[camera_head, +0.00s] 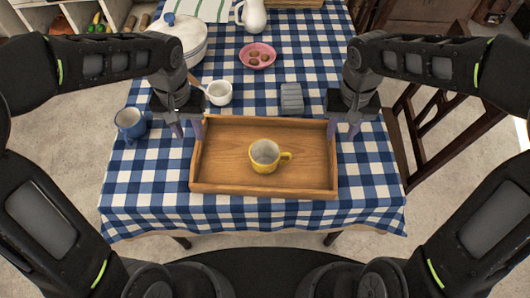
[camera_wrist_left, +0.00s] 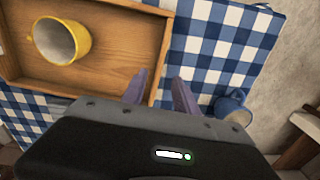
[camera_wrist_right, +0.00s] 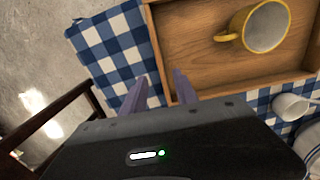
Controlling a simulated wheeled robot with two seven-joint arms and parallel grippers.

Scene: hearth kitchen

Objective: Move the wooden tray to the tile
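The wooden tray (camera_head: 215,183) lies on the checked tablecloth near the table's front edge. A yellow mug (camera_head: 264,160) stands upright in it. My left gripper (camera_head: 187,133) is at the tray's left side wall, near its back corner. In the left wrist view its fingers (camera_wrist_left: 160,78) are apart, one on each side of the wall. My right gripper (camera_head: 343,133) is at the right side wall, its fingers (camera_wrist_right: 160,80) also apart on each side of the wall. Contact cannot be told. A small grey ribbed square (camera_head: 292,98) lies behind the tray; it may be the tile.
A blue mug (camera_head: 130,122) stands left of the tray, close to my left gripper. A white cup (camera_head: 219,93), a pink bowl (camera_head: 257,55), a white pot (camera_head: 186,38) and a white jug (camera_head: 252,15) stand further back. A wooden chair (camera_head: 440,130) is at the right.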

